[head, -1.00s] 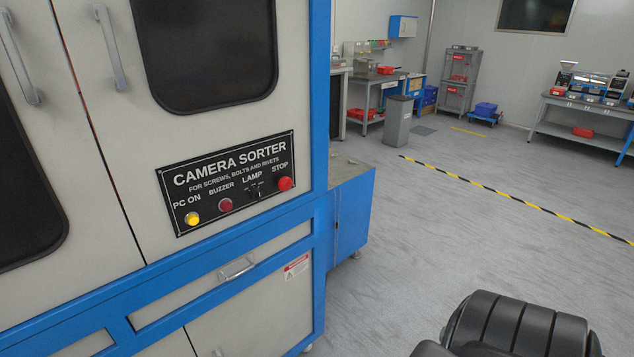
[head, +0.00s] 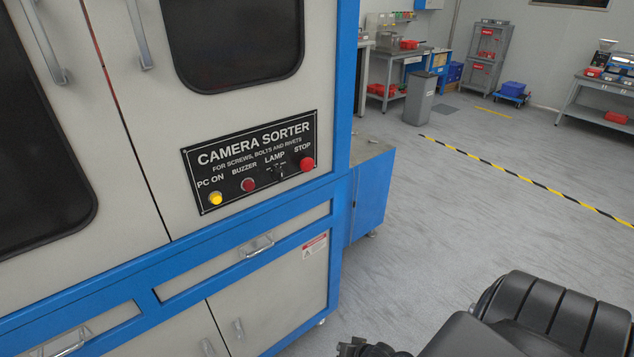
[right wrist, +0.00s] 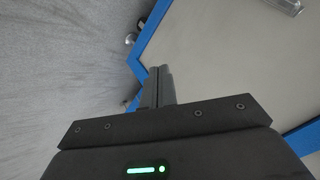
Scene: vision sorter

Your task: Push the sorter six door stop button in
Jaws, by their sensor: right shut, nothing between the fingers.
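The camera sorter (head: 255,235) stands at the left in the head view, grey with a blue frame. Its black control panel (head: 252,160) carries a red round STOP button (head: 307,164) at the right end, with a lamp switch (head: 280,171), a red buzzer button (head: 249,185) and a yellow PC ON button (head: 216,198) to its left. Nothing touches the STOP button. In the right wrist view my right gripper (right wrist: 160,72) is shut and empty, beside the sorter's lower front and its blue edge. My right arm shows at the head view's bottom right. My left gripper is out of view.
Door handles (head: 132,35) and a drawer handle (head: 256,246) stick out from the sorter's front. A blue-sided cabinet (head: 369,200) stands beyond its right edge. The floor (head: 480,210) to the right is open, crossed by a yellow-black line. Benches stand far back.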

